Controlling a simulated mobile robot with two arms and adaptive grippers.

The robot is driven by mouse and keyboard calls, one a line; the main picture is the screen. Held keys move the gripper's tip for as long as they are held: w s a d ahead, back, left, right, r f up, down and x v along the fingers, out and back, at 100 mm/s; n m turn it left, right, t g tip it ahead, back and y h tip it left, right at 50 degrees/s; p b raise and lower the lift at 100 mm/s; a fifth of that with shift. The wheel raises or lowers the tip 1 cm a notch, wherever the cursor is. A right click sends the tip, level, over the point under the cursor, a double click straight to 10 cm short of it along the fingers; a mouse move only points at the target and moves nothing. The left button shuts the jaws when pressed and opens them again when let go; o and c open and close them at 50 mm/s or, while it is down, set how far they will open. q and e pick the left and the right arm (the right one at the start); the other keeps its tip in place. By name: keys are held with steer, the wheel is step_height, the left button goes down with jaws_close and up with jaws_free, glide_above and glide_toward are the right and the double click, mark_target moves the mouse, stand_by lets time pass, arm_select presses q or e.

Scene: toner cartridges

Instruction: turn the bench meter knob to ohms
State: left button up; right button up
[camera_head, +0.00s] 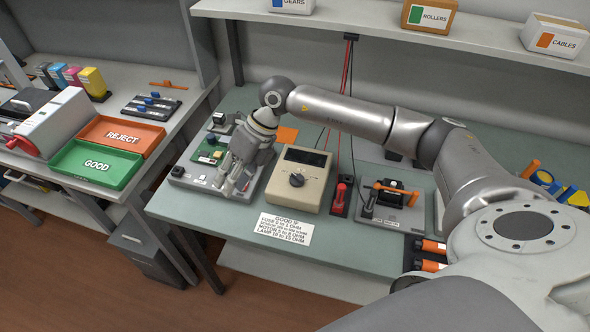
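The bench meter (299,180) is a beige box with a dark display, standing on the green-grey bench. Its dark round knob (297,180) is on the front face below the display; its pointer is too small to read. My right gripper (234,184) points down just left of the meter, over the grey test board. Its fingers look apart, with nothing seen between them, and it does not touch the knob. My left gripper is not in view.
A grey board with a green circuit (209,154) lies below and left of the gripper. A red probe (340,195) and a fixture with an orange handle (396,191) stand right of the meter. A printed label (284,229) lies in front. GOOD (97,165) and REJECT (122,134) trays sit on the left table.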

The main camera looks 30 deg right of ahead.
mark_target(295, 175)
steer(key=d+r+m+g+h, duration=0.15)
steer(key=d+h, duration=0.55)
steer(key=d, duration=1.1)
steer(key=shift+t, duration=0.25)
steer(key=f+p, duration=0.1)
steer(key=f, duration=0.2)
steer(key=f+p, duration=0.1)
steer(key=f, duration=0.2)
steer(key=f+p, duration=0.1)
steer(key=f, duration=0.2)
steer(key=shift+w+a+f, duration=0.25)
steer(key=shift+w, duration=0.1)
steer(key=shift+f, duration=0.65)
jaws_close()
